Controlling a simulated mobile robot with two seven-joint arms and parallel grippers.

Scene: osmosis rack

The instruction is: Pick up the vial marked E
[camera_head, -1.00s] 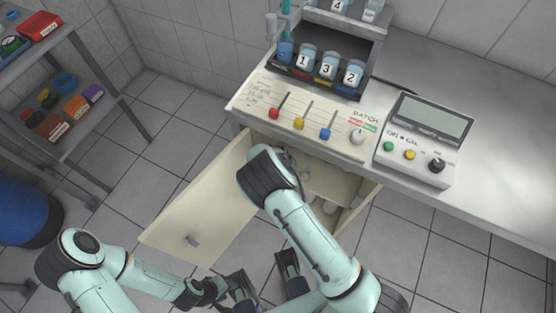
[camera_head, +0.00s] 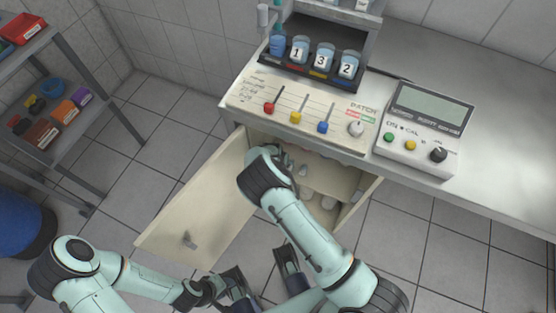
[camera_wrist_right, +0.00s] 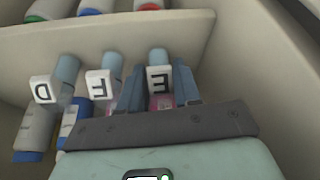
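My left gripper (camera_head: 262,282) is open and empty, low in front of the cabinet.
The cabinet door (camera_head: 200,205) stands open to the left. The cabinet walls are close around my right gripper. On the counter are a lever panel, a rack of numbered beakers (camera_head: 323,57) and a meter (camera_head: 430,125).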

